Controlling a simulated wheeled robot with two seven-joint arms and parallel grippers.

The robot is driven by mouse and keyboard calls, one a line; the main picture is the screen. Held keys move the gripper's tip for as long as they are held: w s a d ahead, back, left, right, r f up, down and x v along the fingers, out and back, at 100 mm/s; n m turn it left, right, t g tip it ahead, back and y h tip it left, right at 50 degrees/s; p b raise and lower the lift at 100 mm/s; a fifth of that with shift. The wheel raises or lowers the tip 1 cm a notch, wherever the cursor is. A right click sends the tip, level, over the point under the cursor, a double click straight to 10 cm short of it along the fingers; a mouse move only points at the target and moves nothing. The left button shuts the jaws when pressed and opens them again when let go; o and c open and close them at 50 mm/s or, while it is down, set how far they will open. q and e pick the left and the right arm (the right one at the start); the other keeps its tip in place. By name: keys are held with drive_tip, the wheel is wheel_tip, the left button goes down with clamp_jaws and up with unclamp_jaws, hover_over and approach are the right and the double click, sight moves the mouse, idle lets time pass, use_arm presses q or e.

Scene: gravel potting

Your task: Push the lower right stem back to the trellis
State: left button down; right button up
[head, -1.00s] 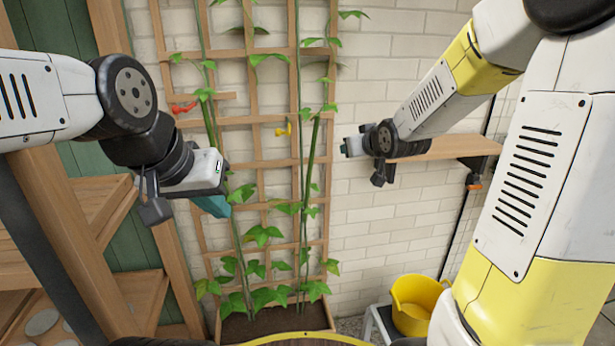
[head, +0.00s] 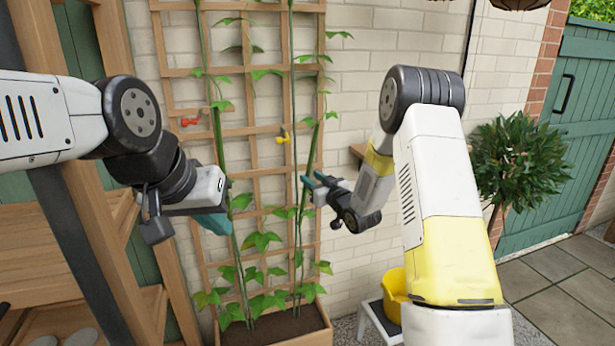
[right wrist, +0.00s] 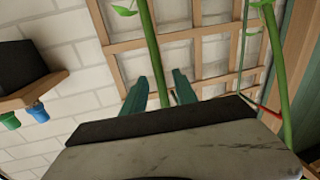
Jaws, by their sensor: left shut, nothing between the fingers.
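The wooden trellis (head: 253,150) stands against the white brick wall, rising from a wooden planter (head: 318,335). The lower right stem (head: 313,150) is green, and its upper part leans right, away from the thin upright stem (head: 291,60). My right gripper (head: 312,184) is at this leaning stem, at about mid-height. In the right wrist view its two teal fingers (right wrist: 161,90) are apart, with the stem (right wrist: 151,50) showing between them; contact cannot be told. My left gripper (head: 217,222) is shut and empty beside the left stem (head: 221,155).
A red clip (head: 190,121) and a yellow clip (head: 284,137) sit on the trellis. Blue (right wrist: 37,112) and green (right wrist: 9,121) clips hang at a shelf edge. A yellow bucket (head: 394,292) stands on a stool at lower right. Wooden shelving is at left.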

sight(307, 175)
drive_tip(key=shift+x, duration=1.7)
drive_tip(key=shift+c, duration=0.4)
clamp_jaws()
